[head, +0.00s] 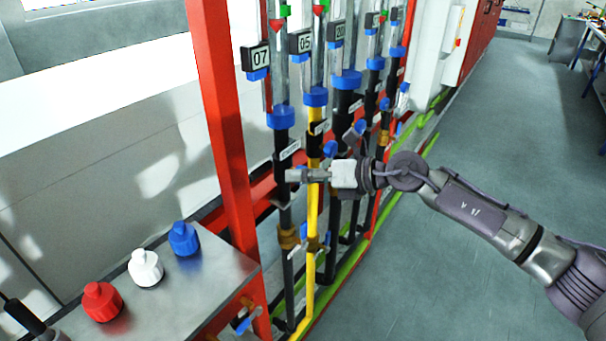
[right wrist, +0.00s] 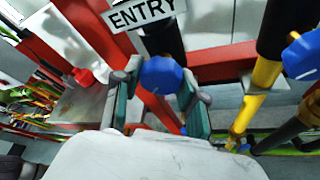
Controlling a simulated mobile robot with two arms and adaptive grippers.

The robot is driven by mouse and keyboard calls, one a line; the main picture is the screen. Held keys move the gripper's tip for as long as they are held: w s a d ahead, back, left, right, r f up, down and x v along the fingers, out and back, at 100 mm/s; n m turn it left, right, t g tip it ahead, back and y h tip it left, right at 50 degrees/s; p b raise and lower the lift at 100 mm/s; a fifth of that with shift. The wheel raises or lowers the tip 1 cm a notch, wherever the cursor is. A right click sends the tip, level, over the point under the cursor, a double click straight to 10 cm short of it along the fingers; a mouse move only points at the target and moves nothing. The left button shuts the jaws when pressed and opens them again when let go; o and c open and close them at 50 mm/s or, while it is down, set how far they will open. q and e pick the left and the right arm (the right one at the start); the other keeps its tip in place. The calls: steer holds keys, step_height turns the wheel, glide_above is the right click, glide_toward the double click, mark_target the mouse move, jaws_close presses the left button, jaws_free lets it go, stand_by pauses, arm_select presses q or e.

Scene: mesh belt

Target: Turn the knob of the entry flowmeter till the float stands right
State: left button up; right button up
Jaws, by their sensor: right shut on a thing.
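The entry flowmeter is the leftmost tube (head: 280,80) in the head view, with a 07 plate (head: 258,57) beside it and a white label lower down. That label reads ENTRY (right wrist: 141,13) in the right wrist view. Its blue knob (right wrist: 163,75) sits under the label, between the fingers of my right gripper (right wrist: 162,98), which is shut on it. In the head view my right gripper (head: 297,175) reaches in from the right and hides the knob. My left gripper is not in view.
More flowmeters stand close to the right, one on a yellow pipe (head: 313,205) with its own blue knob (head: 331,148). A red post (head: 222,120) rises to the left. A metal bench (head: 205,275) holds red, white and blue bottles. Open floor (head: 450,250) lies to the right.

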steer(key=shift+f, duration=0.15)
steer(key=o, duration=1.2)
steer(key=shift+c, duration=0.2)
steer(key=v, duration=1.2)
